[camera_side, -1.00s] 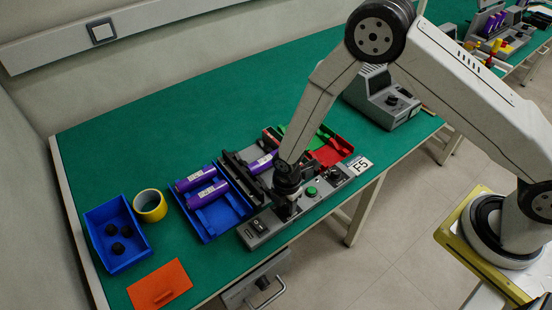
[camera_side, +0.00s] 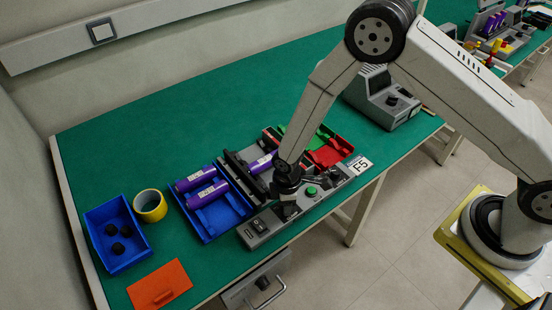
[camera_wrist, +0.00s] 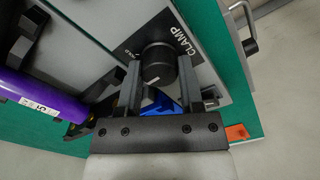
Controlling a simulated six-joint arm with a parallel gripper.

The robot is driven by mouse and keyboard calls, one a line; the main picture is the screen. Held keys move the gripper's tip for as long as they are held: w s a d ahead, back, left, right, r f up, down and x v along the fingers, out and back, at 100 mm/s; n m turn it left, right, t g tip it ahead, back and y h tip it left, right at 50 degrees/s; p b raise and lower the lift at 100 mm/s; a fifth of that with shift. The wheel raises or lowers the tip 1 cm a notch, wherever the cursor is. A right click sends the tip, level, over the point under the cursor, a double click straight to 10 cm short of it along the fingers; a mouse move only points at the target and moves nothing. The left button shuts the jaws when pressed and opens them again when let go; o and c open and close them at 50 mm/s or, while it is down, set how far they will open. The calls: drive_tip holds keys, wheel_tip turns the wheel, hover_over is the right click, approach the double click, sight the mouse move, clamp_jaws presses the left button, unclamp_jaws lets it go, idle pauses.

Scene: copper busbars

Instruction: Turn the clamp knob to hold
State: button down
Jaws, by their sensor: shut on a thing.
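The clamp knob (camera_wrist: 158,62) is a black round knob on a grey panel, beside the printed word CLAMP, in the wrist view. My gripper (camera_wrist: 158,78) has one finger on each side of it and is shut on it. In the side view my gripper (camera_side: 287,205) is down at the grey control panel (camera_side: 262,229), and it hides the knob there. The exact angle of the knob is hard to read, as part of its marking is covered.
A purple cylinder (camera_wrist: 42,105) lies close on the left in the wrist view. A blue tray (camera_side: 213,222) holds purple cylinders left of the panel. A green button (camera_side: 311,191) is just right of my gripper. A red bin (camera_side: 328,156) stands behind.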

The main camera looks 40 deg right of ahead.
drive_tip(key=m, duration=0.4)
drive_tip(key=shift+m, duration=0.4)
drive_tip(key=m, duration=0.4)
drive_tip(key=shift+m, duration=0.4)
drive_tip(key=shift+c, duration=1.2)
unclamp_jaws()
drive_tip(key=shift+r, duration=0.2)
drive_tip(key=shift+r, duration=3.7)
